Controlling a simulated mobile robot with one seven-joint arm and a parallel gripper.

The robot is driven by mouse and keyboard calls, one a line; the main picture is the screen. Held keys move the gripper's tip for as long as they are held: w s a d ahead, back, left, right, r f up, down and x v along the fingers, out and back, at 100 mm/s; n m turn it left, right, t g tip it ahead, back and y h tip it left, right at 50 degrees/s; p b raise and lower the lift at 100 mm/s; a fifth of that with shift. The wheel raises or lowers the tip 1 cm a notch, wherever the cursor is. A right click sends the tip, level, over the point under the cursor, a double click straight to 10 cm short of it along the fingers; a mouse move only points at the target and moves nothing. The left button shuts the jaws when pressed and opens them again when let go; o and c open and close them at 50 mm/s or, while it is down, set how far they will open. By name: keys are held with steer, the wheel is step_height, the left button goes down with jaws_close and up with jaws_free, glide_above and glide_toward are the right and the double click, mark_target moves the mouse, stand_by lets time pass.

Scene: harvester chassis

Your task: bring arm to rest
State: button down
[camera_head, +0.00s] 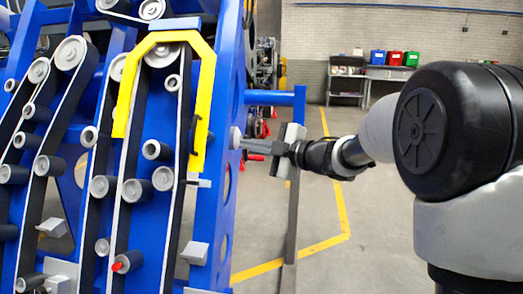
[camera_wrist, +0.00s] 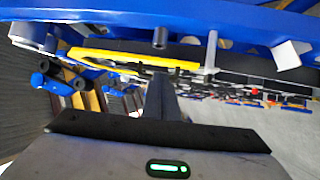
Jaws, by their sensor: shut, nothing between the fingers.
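My arm reaches in from the right of the head view, bent at the elbow. My gripper (camera_head: 246,145) points left, with its fingers shut and empty. The fingertips appear close to the right edge of the blue harvester chassis (camera_head: 226,85); whether they touch it I cannot tell. In the wrist view, the shut fingers (camera_wrist: 161,88) point up the picture toward a yellow guard (camera_wrist: 125,59) and a blue beam of the chassis (camera_wrist: 120,33).
The yellow guard (camera_head: 202,95) arches over belts and rollers on the chassis. A blue bar (camera_head: 272,97) juts right above my gripper. Open grey floor (camera_head: 310,215) with yellow lines lies behind. Coloured bins (camera_head: 394,58) stand against the far wall.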

steer(key=d+r+m+t+h+p, duration=0.3)
steer(key=d+r+m+t+h, duration=0.2)
steer(key=d+r+m+h, duration=0.45)
steer(key=s+d+r+m+h+p, duration=0.15)
steer(key=s+d+m+h, duration=0.3)
steer(key=s+d, duration=0.55)
steer(key=s+d+f+m+g+p, duration=0.1)
steer(key=s+f+m+g, duration=0.2)
steer(key=s, duration=0.5)
steer(key=s+d+f+m+g+p, duration=0.1)
steer(key=s+f+m+g+p, duration=0.1)
steer(key=s, duration=0.7)
steer(key=s+d+f+m+g+p, duration=0.1)
steer(key=s+f+m+g, duration=0.3)
steer(key=s, duration=0.5)
steer(key=shift+f, duration=0.7)
steer(key=shift+d, duration=0.1)
